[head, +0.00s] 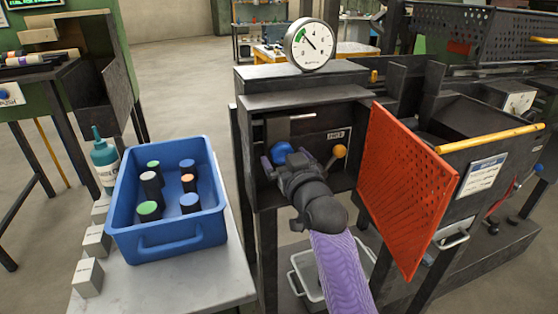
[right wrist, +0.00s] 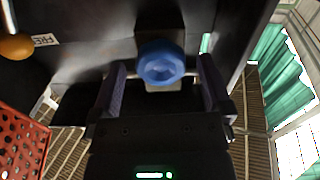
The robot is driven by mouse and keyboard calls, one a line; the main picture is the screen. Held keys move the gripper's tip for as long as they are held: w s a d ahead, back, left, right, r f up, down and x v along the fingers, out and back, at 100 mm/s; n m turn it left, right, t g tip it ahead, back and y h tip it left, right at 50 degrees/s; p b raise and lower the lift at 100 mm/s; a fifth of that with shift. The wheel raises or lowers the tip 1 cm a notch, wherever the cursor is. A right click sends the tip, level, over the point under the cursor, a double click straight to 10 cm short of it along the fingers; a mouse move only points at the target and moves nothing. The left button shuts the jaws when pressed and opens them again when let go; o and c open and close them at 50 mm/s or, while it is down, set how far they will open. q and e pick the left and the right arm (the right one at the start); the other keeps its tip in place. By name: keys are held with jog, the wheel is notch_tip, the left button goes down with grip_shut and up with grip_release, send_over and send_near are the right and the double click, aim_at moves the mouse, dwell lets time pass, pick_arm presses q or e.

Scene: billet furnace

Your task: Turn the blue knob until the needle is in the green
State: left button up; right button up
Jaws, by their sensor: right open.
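The blue knob (head: 282,151) sits inside the dark open-fronted box at the centre of the head view. In the right wrist view the knob (right wrist: 161,62) is between the tips of my right gripper. My right gripper (head: 272,163) is open, one finger on each side of the knob (right wrist: 161,75), with gaps visible. The round white gauge (head: 310,45) stands on top of the box. Its green band (head: 301,36) is at the upper left of the dial. The black needle points up and left, close to the green; its exact reading is too small to tell. My left gripper is out of view.
An orange ball-ended handle (head: 339,151) is right of the knob. A red perforated panel (head: 405,190) stands open at the box's right. A blue bin (head: 165,240) with several dark cylinders is on the left table, beside a teal bottle (head: 104,163).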

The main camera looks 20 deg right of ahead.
aim_at(280, 151)
jog(key=w, duration=0.2)
jog(key=b, duration=0.1)
jog(key=shift+w+f, duration=0.25)
jog(key=shift+w, duration=0.15)
jog(key=shift+w+a+r, duration=0.1)
jog(key=shift+w+r, duration=0.1)
jog(key=shift+w, duration=0.3)
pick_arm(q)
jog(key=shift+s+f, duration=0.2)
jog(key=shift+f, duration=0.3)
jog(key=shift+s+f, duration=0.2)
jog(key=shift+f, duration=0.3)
pick_arm(e)
jog(key=shift+c, duration=0.3)
